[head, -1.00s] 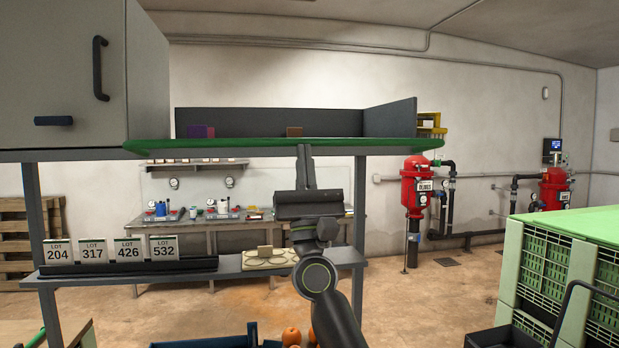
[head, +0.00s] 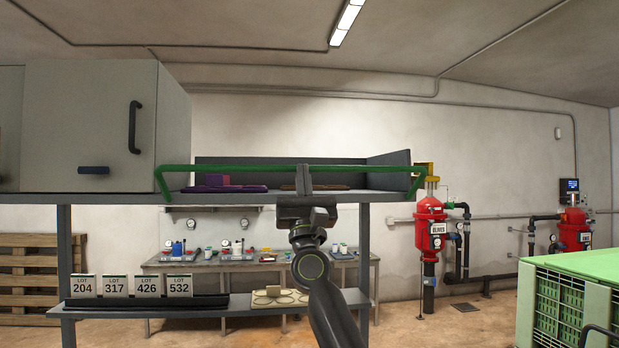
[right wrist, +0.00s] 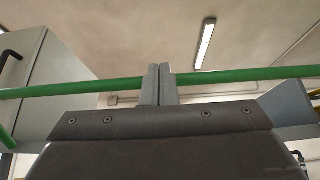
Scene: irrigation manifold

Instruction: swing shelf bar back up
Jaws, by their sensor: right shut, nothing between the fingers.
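The green shelf bar (head: 240,168) runs across the front of the upper shelf (head: 350,196), with short bent ends at left and right. It stands a little above the shelf's front edge. My right gripper (head: 303,168) is shut and empty, with its fingers pointing up in front of the bar's middle. In the right wrist view the closed fingers (right wrist: 160,68) cross in front of the bar (right wrist: 235,76). I cannot tell whether they touch it. My left gripper is not in view.
Dark purple (head: 225,188) and brown (head: 318,187) flat items lie on the upper shelf. A grey cabinet (head: 60,110) stands at its left. Lot cards (head: 147,286) and a pale tray (head: 280,298) sit on the lower shelf. A green crate (head: 565,290) stands at the right.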

